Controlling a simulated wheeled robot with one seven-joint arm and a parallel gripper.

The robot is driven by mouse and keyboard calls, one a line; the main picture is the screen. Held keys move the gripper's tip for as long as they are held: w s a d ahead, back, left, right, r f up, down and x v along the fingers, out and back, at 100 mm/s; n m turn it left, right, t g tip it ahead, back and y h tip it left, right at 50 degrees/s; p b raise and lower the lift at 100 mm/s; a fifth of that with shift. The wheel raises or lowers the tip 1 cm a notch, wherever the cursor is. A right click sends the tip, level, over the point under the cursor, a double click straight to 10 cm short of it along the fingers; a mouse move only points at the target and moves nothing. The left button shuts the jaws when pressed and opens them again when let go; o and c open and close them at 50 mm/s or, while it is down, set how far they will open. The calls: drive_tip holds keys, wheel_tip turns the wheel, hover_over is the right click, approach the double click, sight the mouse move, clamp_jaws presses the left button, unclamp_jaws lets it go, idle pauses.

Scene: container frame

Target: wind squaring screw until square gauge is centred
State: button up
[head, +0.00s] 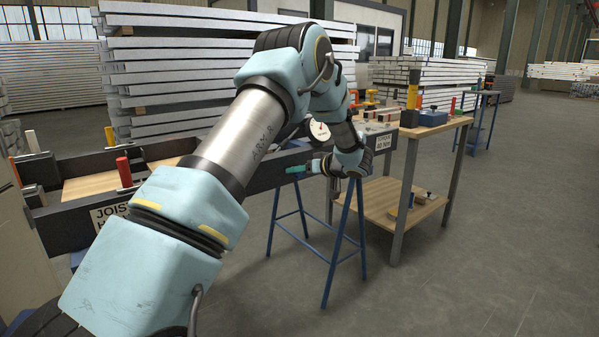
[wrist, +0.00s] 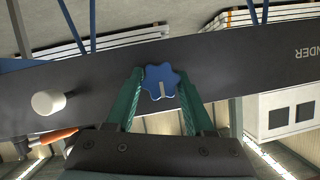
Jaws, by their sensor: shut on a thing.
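The squaring screw is a blue lobed knob (wrist: 161,76) with a pale mark on its face, on a dark beam (wrist: 230,70) in the wrist view. The green fingers of my gripper (wrist: 161,90) stand on either side of it, shut on it. In the head view my gripper (head: 300,168) is at the face of the dark frame (head: 265,168), and the knob is hidden. A round white dial (head: 319,131) with a red mark, likely the square gauge, shows behind my arm. It is partly covered and too small to read.
A white round knob (wrist: 48,103) sticks out of the beam in the wrist view. A blue trestle (head: 341,240) stands below my gripper. A wooden workbench (head: 432,131) with tools is to the right. The floor (head: 480,260) at front right is clear.

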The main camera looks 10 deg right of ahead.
clamp_jaws()
